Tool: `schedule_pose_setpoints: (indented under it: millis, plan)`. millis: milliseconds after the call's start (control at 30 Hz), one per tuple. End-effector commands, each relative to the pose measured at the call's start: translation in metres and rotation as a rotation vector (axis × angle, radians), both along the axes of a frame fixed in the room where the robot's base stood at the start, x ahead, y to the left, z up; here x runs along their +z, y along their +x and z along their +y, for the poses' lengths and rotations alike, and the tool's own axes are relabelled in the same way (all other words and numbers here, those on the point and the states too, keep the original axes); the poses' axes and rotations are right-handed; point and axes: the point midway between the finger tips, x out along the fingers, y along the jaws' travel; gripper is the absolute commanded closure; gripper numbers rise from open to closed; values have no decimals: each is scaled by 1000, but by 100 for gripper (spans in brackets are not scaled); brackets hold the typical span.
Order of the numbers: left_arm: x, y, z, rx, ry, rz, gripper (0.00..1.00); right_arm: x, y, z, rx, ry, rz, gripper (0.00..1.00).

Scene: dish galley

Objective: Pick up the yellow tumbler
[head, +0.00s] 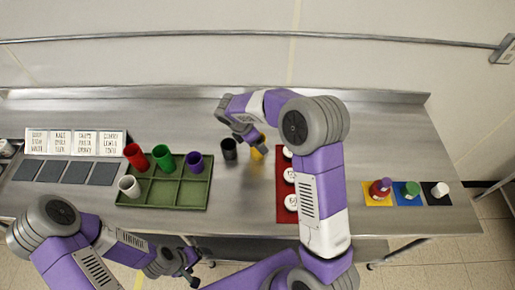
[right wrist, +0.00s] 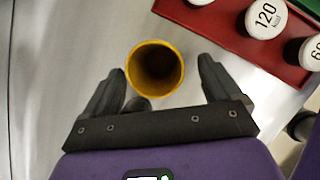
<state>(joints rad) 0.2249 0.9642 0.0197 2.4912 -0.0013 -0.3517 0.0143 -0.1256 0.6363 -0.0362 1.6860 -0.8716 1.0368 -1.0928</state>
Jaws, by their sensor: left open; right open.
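The yellow tumbler (head: 257,153) stands on the steel counter, partly hidden by my right gripper in the head view. The right wrist view shows its open mouth (right wrist: 155,68) from above, upright, between the two fingertips with a gap on each side. My right gripper (right wrist: 161,68) is open above and around it; I cannot tell how far down the fingers reach. A black tumbler (head: 229,148) stands just left of the yellow one, and a dark piece of it seems to show by the left finger. My left gripper (head: 187,272) is open and empty at the counter's front.
A green compartment tray (head: 188,193) at left holds red, green, purple and white tumblers. A red tray (head: 287,216) with white numbered round pieces lies close right of the yellow tumbler. Yellow, blue and black mats (head: 437,200) with small items lie far right.

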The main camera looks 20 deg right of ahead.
Motion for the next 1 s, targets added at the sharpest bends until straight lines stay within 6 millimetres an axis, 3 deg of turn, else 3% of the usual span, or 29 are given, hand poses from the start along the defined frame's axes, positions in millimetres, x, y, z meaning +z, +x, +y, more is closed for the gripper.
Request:
schedule_pose_setpoints:
  millis: [200, 467, 833, 1000]
  plan:
    - [-3, 0, 0, 0, 0, -1, 12, -28, 2, -11, -1, 0, 2, 9]
    - [-3, 0, 0, 0, 0, -1, 12, -30, 2, -12, -1, 0, 0, 9]
    - [-3, 0, 0, 0, 0, -1, 12, -30, 2, -12, -1, 0, 0, 64]
    - [-3, 0, 0, 0, 0, -1, 12, -29, 2, -12, -1, 0, 0, 66]
